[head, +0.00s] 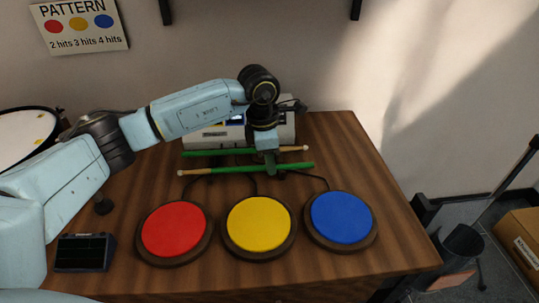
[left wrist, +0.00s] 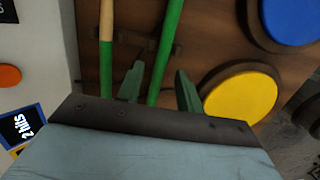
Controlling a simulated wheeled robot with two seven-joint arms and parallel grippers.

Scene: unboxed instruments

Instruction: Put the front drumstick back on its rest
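The front drumstick (head: 225,170), green with a pale wooden tip at its left end, lies crosswise behind the pads, slightly slanted in the head view. The rear drumstick (head: 215,152) lies behind it, its wooden end to the right. My left gripper (head: 271,170) points down over the front drumstick. In the left wrist view its fingers (left wrist: 160,88) stand apart, with the front drumstick (left wrist: 168,45) between them and gaps showing beside it. The rear drumstick (left wrist: 106,45) lies outside the left finger. A dark bracket-like shape (left wrist: 133,40), perhaps a rest, shows between the sticks. My right gripper is not in view.
Red (head: 174,229), yellow (head: 258,224) and blue (head: 341,217) pads stand along the front of the wooden table (head: 350,150). A pale device (head: 205,138) stands behind the sticks. A small dark box (head: 84,252) is at the left. Cables run behind the pads.

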